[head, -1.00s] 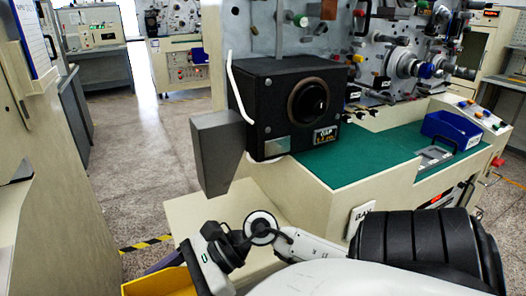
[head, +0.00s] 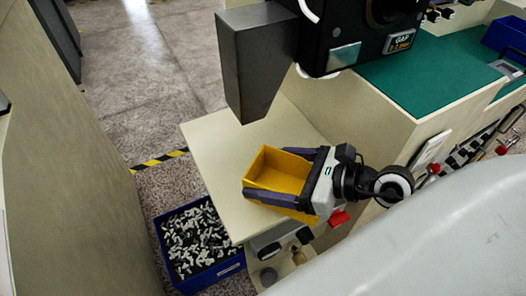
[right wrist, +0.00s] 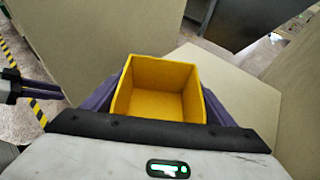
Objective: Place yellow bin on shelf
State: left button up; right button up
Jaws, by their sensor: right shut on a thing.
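The yellow bin (head: 277,172) is an open, empty box in the middle of the head view. It also shows in the right wrist view (right wrist: 158,104). My right gripper (head: 262,172) is shut on it, with a dark purple finger along each of two opposite sides. The cream shelf (head: 222,148) lies below and around the bin in the head view. I cannot tell whether the bin's underside touches it. What looks like my left gripper (right wrist: 30,88) shows side-on at the left edge of the right wrist view; its jaw opening is not clear.
A grey box-shaped part (head: 255,70) hangs above the shelf's back, near a black machine unit (head: 345,35). A blue bin (head: 197,240) of small white parts stands lower, left of the shelf. A green worktop (head: 440,70) is at right.

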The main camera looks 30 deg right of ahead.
aim_at(263, 158)
jog(key=shift+d+f+m+t+h+b, duration=0.25)
jog(key=shift+f+m+t+h+b, duration=0.25)
jog(key=shift+m+h+b, duration=0.15)
jog(key=shift+w+d+r+m+t+h+b, duration=0.1)
jog(key=shift+d+r+m+t+h+b, duration=0.15)
jog(key=shift+m+h+b, duration=0.5)
jog(key=shift+w, duration=0.25)
jog(key=w+b, duration=0.1)
jog(key=w+d+b, duration=0.1)
jog(key=b, duration=0.1)
jog(key=shift+w+f, duration=0.1)
jog(key=shift+w, duration=0.2)
jog(key=w, duration=0.1)
jog(key=w+d+p, duration=0.1)
jog(key=w, duration=0.2)
jog(key=shift+w+d+r+p, duration=0.15)
jog(key=shift+d+r+p, duration=0.15)
jog(key=shift+r+p, duration=0.05)
jog(key=w+d, duration=0.1)
jog(key=w, duration=0.2)
jog(key=w+d, duration=0.1)
jog(key=w, duration=0.2)
jog(key=w+d, duration=0.1)
jog(key=w, duration=0.2)
jog(key=shift+w+d+f+p, duration=0.1)
jog(key=shift+w+p, duration=0.1)
jog(key=shift+p, duration=0.1)
notch_tip(263, 158, down, 4)
jog(key=shift+r, duration=0.25)
